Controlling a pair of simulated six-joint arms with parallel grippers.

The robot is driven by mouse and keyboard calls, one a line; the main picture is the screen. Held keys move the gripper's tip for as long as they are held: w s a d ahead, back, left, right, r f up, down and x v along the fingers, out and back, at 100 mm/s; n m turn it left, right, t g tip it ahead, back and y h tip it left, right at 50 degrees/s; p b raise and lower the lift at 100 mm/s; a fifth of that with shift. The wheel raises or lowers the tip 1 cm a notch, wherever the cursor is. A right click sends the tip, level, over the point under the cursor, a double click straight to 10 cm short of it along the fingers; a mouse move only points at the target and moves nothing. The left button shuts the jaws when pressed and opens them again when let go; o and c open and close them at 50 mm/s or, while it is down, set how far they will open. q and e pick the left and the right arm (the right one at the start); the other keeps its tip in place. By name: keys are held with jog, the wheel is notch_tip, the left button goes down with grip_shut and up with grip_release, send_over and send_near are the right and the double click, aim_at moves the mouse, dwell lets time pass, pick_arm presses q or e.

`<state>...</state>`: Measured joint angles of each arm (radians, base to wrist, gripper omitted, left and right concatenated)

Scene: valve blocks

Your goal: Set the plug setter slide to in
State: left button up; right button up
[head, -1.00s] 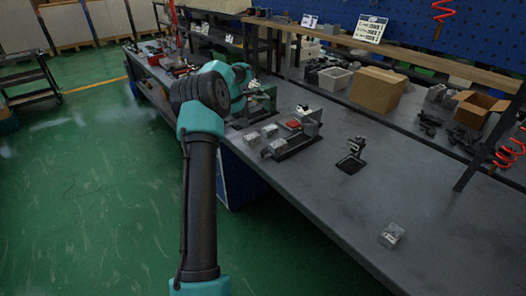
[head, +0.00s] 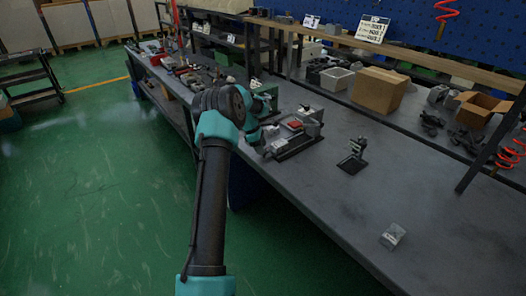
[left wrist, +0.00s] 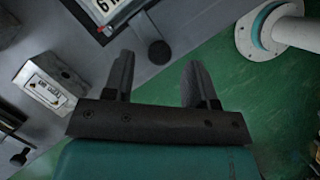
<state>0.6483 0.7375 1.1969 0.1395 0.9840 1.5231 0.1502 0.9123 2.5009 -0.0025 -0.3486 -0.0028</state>
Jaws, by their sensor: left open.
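I cannot tell for sure which device is the plug setter, and no slide can be made out. In the head view, a grey fixture with a red block on it (head: 294,130) stands on the bench, and a small black stand device (head: 353,156) is to its right. My left arm's teal wrist is just left of the fixture; its fingers are hidden there. In the left wrist view my left gripper (left wrist: 158,80) is open and empty, its fingers over the bench edge and green floor. A grey block with a white label (left wrist: 45,82) lies left of the fingers, apart from them.
A framed plate with large black characters (left wrist: 106,12) and a dark round knob (left wrist: 159,51) are beyond the fingers. A small grey block (head: 393,236) sits on the near bench (head: 325,210), otherwise clear there. Cardboard boxes (head: 380,90) stand farther back.

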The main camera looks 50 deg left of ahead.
pick_arm(q)
jog(key=shift+x, duration=1.2)
jog(key=shift+c, duration=0.5)
grip_shut()
